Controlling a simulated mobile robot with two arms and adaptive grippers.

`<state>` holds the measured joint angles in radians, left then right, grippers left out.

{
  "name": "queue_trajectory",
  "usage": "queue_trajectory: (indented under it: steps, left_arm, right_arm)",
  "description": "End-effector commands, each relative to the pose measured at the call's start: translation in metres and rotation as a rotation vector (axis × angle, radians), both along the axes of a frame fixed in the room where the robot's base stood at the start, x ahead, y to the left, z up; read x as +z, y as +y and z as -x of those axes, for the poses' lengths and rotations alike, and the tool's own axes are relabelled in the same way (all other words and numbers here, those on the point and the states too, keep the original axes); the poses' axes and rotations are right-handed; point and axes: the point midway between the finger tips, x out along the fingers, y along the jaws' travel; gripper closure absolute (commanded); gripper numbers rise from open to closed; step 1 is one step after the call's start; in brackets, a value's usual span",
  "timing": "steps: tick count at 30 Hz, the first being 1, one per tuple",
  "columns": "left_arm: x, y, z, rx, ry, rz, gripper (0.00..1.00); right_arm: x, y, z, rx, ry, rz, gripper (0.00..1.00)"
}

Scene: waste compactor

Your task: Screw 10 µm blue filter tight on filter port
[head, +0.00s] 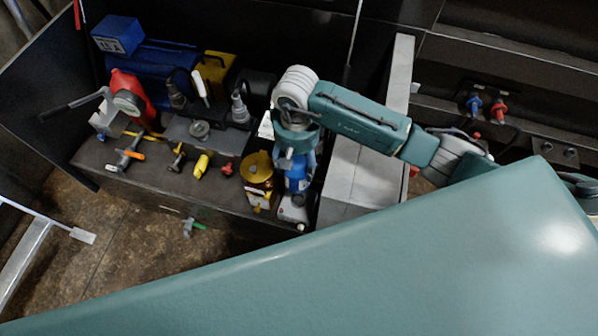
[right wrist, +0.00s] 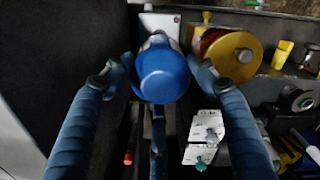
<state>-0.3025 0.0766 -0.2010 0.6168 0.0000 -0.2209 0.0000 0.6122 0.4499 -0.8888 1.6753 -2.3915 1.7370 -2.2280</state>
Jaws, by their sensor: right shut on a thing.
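The blue filter (head: 296,183) is a blue cylinder standing at the right end of the dark shelf, under my right gripper (head: 297,160). In the right wrist view the blue filter (right wrist: 160,78) shows its rounded blue end between the two fingers of my right gripper (right wrist: 156,76). The gripper is shut on it. A pale block (head: 292,210) is at the filter's lower end; the filter port and any thread are hidden, so I cannot tell how tightly it is seated. My left gripper is not in view.
A yellow-topped unit (head: 259,167) stands close left of the filter. Several valves, including a yellow one (head: 201,166), and a red gauge unit (head: 128,100) are further left.

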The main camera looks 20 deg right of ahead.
Motion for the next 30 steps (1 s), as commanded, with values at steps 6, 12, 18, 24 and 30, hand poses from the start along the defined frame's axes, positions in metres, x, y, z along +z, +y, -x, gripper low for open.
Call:
queue_trajectory:
  steps: [6, 12, 18, 24, 30]
  left_arm:
    - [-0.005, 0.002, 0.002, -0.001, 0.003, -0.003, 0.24]
    - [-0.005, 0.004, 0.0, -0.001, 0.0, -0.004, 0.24]
    - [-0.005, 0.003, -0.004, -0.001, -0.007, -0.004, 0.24]
    - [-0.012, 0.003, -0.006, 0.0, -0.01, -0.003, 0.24]
    - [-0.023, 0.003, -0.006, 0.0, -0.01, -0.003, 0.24]
  right_arm:
    - [-0.026, 0.0, 0.006, -0.007, -0.005, -0.002, 0.67]
    - [-0.026, 0.0, 0.005, -0.007, -0.006, -0.002, 0.67]
    - [-0.028, 0.0, 0.006, -0.007, -0.005, -0.002, 0.67]
    - [-0.037, 0.0, 0.006, -0.006, -0.004, -0.003, 0.67]
    - [-0.054, 0.0, 0.006, -0.008, -0.003, -0.002, 0.67]
